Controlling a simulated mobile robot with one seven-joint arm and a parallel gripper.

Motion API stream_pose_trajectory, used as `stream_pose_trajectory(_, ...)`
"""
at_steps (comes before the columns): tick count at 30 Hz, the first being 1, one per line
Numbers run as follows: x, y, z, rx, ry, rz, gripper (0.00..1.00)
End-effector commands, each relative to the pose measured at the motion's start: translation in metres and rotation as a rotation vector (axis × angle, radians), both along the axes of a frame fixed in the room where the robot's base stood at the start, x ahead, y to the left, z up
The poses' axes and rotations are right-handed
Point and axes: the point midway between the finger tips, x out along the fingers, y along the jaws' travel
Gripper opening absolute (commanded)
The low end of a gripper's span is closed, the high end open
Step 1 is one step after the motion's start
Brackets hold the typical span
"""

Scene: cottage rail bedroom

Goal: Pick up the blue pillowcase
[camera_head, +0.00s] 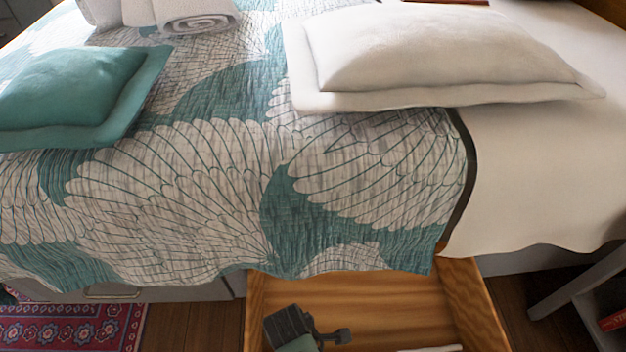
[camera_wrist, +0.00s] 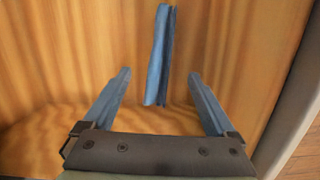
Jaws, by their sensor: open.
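In the wrist view, a narrow, folded blue thing (camera_wrist: 161,50), which looks like the blue pillowcase, lies against the wooden drawer bottom. My gripper (camera_wrist: 160,75) is open, with one blue-grey finger on each side of the picture. The near end of the blue thing shows between the fingers, apart from both; how far below them it is, I cannot tell. In the head view, my gripper (camera_head: 300,328) is over the open wooden drawer (camera_head: 365,295) at the bottom edge. I cannot make out the blue thing there.
Above the drawer hangs a patterned quilt (camera_head: 200,190) on the bed, with a teal pillow (camera_head: 70,90) and white pillow (camera_head: 430,50). A pale thing (camera_head: 430,349) lies low in the drawer. A grey shelf (camera_head: 585,290) stands right.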

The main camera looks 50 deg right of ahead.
Motion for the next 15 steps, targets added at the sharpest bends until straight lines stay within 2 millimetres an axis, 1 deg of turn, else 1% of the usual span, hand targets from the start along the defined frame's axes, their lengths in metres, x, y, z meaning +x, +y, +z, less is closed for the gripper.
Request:
stream_pose_trajectory(1, -0.001, -0.001, -0.012, 0.001, 0.002, -0.001, 0.91)
stream_pose_trajectory(6, -0.005, -0.003, -0.043, 0.001, 0.002, 0.000, 0.91)
stream_pose_trajectory(9, -0.006, -0.005, -0.058, 0.000, 0.000, 0.000, 0.91)
stream_pose_trajectory(12, -0.007, -0.006, -0.065, 0.000, 0.000, 0.001, 0.91)
stream_pose_trajectory(15, -0.007, -0.006, -0.067, 0.000, 0.000, 0.001, 0.91)
